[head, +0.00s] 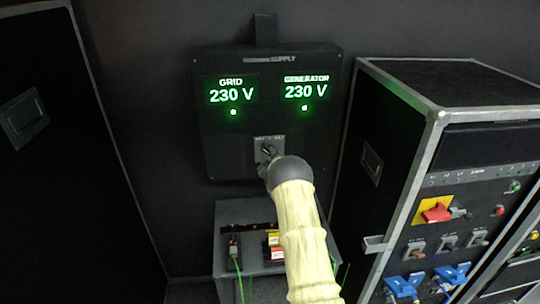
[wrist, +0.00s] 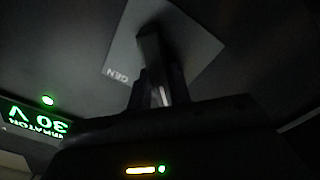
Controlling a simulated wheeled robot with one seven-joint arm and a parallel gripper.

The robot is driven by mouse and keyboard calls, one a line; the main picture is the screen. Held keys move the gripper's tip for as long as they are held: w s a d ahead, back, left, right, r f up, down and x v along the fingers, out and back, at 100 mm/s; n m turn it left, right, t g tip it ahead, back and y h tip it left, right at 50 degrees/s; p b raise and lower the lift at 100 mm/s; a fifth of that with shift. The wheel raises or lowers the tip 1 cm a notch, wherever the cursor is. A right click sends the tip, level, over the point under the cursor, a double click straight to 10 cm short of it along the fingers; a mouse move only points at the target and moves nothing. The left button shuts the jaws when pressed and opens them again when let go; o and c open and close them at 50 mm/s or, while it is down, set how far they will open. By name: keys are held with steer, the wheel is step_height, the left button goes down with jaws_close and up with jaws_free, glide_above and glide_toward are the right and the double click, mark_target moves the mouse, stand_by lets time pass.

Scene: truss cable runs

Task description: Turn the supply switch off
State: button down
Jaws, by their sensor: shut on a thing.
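The black supply panel (head: 225,150) is on the wall and shows GRID 230 V and GENERATOR 230 V in green, with a green lamp lit under each. The supply switch's grey plate (head: 259,142) is low in its middle. My gripper (head: 268,153) is at the switch, in front of the plate. In the wrist view the plate (wrist: 195,45) carries the label GEN, and my gripper (wrist: 155,90) is shut on the dark switch handle (wrist: 150,45). My fingers and arm cover part of the switch, so its exact position is hard to read.
A grey box (head: 235,212) with cable connectors stands below the panel. At right is a black rack case (head: 400,200) with red and blue switches and plugs. A dark case (head: 60,180) stands at left.

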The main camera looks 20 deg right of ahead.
steer(key=shift+f+m+b, duration=0.2)
steer(key=shift+m+b, duration=0.3)
steer(key=shift+b, duration=0.65)
steer(key=shift+s+d+r+m+b, duration=0.15)
steer(key=shift+m+b, duration=1.85)
steer(key=shift+b, duration=1.4)
steer(key=shift+w+d+r+m+b, duration=0.1)
steer(key=shift+m+b, duration=1.9)
steer(key=shift+b, duration=1.4)
steer(key=c, duration=1.3)
jaws_free()
steer(key=shift+s, duration=0.15)
